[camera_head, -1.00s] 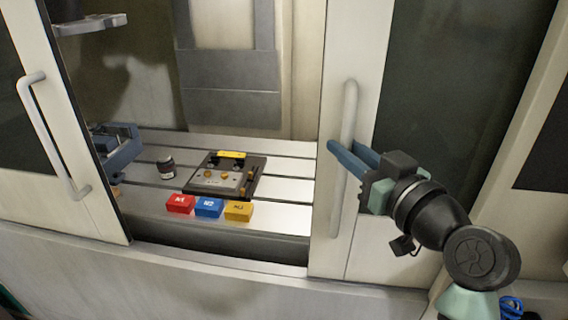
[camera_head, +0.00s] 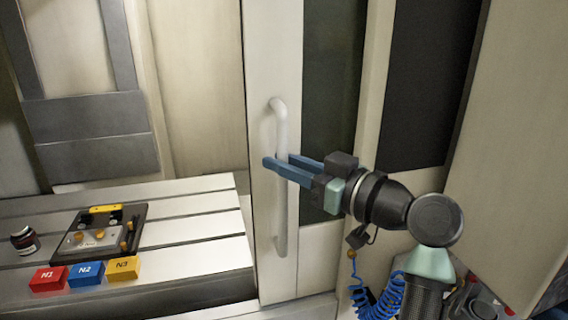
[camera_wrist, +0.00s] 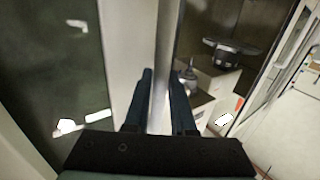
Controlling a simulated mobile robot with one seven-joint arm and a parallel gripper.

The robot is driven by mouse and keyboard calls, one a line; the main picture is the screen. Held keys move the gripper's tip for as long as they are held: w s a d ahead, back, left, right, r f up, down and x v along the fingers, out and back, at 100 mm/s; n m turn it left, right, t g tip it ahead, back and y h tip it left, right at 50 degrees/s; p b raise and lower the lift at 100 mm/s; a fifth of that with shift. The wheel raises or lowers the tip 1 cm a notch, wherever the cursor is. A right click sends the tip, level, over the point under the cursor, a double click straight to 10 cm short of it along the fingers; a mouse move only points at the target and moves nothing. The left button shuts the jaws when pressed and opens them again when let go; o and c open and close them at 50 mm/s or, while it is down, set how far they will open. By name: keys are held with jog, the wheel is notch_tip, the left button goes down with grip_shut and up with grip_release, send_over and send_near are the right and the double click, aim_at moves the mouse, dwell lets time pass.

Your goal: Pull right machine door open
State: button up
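The right machine door (camera_head: 272,70) is a cream sliding panel with a dark window and stands partly open, its left edge beside the machine's opening. Its pale vertical bar handle (camera_head: 281,222) is on the front of the door. My gripper (camera_head: 279,162) is at the handle's middle, its blue fingers on either side of the bar. In the wrist view the handle (camera_wrist: 166,60) runs between the two fingers (camera_wrist: 160,100), which look closed against it. The exact contact is hard to see.
Inside the machine, a slotted table (camera_head: 195,205) holds a dark fixture plate (camera_head: 135,215), a small dark jar (camera_head: 25,240) and red (camera_head: 48,279), blue (camera_head: 86,274) and yellow (camera_head: 124,269) blocks. A cream frame post (camera_head: 377,90) stands right of the door. A blue coiled cable (camera_head: 375,305) hangs below my arm.

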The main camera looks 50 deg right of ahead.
jog(key=o, duration=0.4)
jog(key=shift+w, duration=0.3)
jog(key=shift+s, duration=0.1)
jog(key=s, duration=0.4)
jog(key=s+b, duration=0.1)
jog(key=s, duration=0.3)
jog(key=s+b, duration=0.1)
jog(key=s, duration=0.4)
jog(key=shift+a, duration=0.3)
